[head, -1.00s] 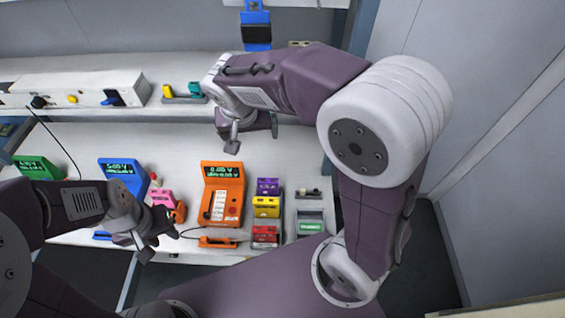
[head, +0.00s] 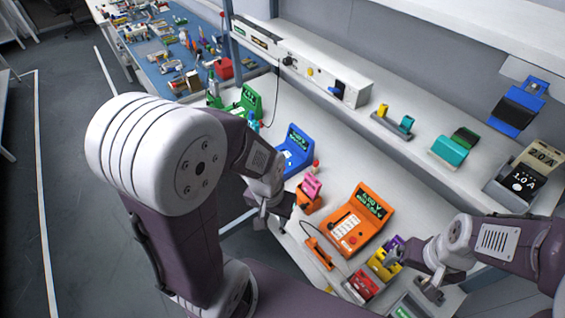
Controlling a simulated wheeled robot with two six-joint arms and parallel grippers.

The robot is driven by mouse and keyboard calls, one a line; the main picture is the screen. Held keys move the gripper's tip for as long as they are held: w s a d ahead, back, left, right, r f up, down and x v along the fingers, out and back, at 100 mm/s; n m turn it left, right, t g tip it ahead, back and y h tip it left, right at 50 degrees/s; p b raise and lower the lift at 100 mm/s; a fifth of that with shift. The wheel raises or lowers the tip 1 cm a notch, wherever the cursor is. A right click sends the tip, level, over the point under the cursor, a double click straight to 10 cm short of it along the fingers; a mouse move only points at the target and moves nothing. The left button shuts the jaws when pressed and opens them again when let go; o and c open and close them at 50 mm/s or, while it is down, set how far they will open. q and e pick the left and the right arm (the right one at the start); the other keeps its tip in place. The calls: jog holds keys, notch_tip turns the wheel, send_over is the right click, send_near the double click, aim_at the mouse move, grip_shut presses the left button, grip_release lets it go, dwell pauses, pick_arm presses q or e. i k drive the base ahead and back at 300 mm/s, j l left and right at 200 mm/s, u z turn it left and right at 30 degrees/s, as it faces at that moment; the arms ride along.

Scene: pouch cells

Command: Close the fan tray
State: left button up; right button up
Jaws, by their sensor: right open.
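I cannot pick out a fan tray for certain in the head view. My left gripper (head: 270,214) hangs over the front edge of the white bench, left of the pink block (head: 312,187) and in front of the blue meter (head: 294,152). Its fingers look apart and nothing shows between them. My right gripper (head: 425,283) is open and empty at the lower right, beside the yellow block (head: 385,264).
An orange meter (head: 352,232) stands between my grippers, with a red block (head: 364,284) nearer the front. A cluttered blue table (head: 150,75) is beyond. Floor at left is clear.

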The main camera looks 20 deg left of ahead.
aim_at(234, 214)
jog(key=k+j+u, duration=0.1)
jog(key=u, duration=0.3)
jog(key=j+u, duration=0.35)
jog(key=k+j+u, duration=0.1)
jog(key=u, duration=0.3)
jog(key=j+u, duration=0.25)
jog(key=u, duration=0.15)
